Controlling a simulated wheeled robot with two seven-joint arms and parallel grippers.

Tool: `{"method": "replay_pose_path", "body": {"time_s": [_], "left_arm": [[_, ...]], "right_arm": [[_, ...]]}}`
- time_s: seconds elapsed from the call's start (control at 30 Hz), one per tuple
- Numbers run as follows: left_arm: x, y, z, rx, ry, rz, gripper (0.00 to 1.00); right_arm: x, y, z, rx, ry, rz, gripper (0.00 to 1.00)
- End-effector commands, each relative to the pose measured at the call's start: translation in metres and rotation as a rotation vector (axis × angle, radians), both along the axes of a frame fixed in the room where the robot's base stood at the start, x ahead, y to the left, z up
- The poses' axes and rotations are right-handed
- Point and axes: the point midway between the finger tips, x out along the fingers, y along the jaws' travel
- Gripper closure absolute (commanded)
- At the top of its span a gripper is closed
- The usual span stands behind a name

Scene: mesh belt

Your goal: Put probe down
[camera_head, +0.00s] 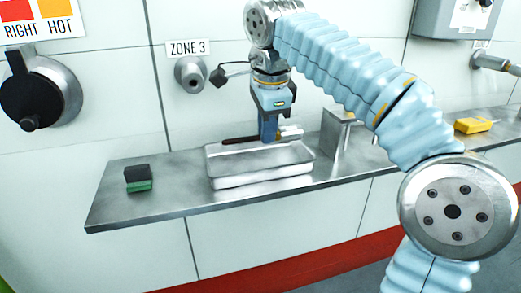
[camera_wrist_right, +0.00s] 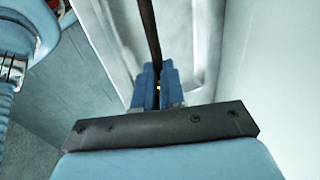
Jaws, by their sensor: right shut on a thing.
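My right gripper (camera_head: 269,136) comes down over the back of a shallow metal tray (camera_head: 262,182) on the steel shelf. It is shut on a thin dark rod, which I take to be the probe (camera_head: 240,140); the rod sticks out to the left of the fingers, along the tray's back edge. In the right wrist view the rod (camera_wrist_right: 149,32) runs up from between the blue fingertips (camera_wrist_right: 156,88). A pale piece shows just right of the fingers; I cannot tell if it belongs to the probe. Whether the probe touches the tray is unclear. My left gripper is not in view.
A dark block with a green base (camera_head: 138,178) sits on the shelf (camera_head: 150,208) at left. A metal upright piece (camera_head: 334,138) stands right of the tray, and a yellow object (camera_head: 473,125) lies farther right. The shelf between block and tray is clear.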

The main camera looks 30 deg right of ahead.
Motion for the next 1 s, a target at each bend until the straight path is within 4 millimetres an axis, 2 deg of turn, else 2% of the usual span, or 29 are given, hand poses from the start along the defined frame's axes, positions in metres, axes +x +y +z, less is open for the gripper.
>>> {"method": "replay_pose_path", "body": {"time_s": [0.17,0.27,0.43,0.87,0.9,1.0], "left_arm": [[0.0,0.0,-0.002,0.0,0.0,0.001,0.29],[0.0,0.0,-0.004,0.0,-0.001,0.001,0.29],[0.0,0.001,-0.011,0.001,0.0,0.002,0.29],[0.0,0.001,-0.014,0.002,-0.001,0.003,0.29],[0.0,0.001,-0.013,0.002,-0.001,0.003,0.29],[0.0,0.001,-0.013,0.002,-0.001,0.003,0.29]], "right_arm": [[0.01,0.0,-0.013,0.0,0.001,-0.001,1.0],[0.022,0.001,-0.028,-0.001,0.003,-0.001,1.0],[0.022,0.001,-0.054,0.0,0.0,0.0,1.0],[0.022,0.001,-0.061,0.001,-0.001,0.0,1.0],[0.022,0.001,-0.06,0.001,-0.001,0.0,0.84],[0.022,0.001,-0.06,0.001,0.0,0.0,0.69]]}}
